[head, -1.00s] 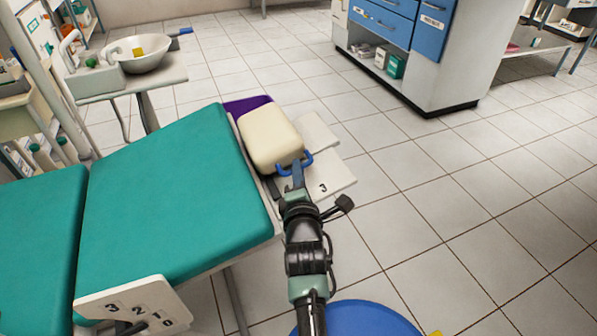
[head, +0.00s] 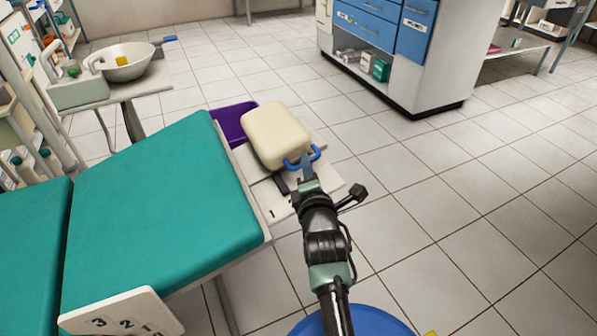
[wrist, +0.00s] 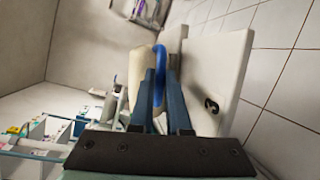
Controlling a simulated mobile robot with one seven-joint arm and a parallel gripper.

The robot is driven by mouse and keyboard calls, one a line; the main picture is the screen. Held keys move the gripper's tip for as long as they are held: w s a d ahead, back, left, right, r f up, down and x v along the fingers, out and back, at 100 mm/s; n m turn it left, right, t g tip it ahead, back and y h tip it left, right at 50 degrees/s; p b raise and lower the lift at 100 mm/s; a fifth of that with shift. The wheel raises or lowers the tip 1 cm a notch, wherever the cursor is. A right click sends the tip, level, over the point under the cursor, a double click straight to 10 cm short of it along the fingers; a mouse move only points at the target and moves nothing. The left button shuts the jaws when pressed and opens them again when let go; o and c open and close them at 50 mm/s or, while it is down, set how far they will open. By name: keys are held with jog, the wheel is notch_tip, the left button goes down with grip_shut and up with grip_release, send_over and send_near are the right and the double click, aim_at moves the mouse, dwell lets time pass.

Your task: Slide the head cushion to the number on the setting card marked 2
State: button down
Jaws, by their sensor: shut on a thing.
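The cream head cushion (head: 276,135) sits on a pale plate (head: 252,166) beyond the end of the green couch. Its blue handle (head: 318,153) is on the near right side. My gripper (head: 305,163) is shut on this handle. In the wrist view the fingers (wrist: 162,78) close around the blue handle (wrist: 160,62), with the cream cushion (wrist: 136,80) behind. The numeral 1 (head: 272,212) shows on the pale plate near the couch end. A dark pointer-like piece (head: 281,183) lies between it and the cushion. My gripper and the cushion may hide other numbers.
The green couch (head: 160,195) is to the left. A purple bin (head: 234,122) stands behind the cushion. The tiled floor to the right is clear up to a cabinet (head: 390,55).

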jog(key=shift+r, duration=0.1)
jog(key=c, duration=0.9)
grip_release()
jog(key=shift+s, duration=0.15)
jog(key=shift+s+d+r, duration=0.1)
jog(key=shift+s+r, duration=0.15)
jog(key=shift+s, duration=1.85)
jog(key=shift+s+d+r, duration=0.1)
jog(key=shift+s+r, duration=0.2)
jog(key=shift+s, duration=1.8)
jog(key=shift+s+d+r, duration=0.1)
jog(key=shift+s+r, duration=0.15)
jog(key=shift+s, duration=1.85)
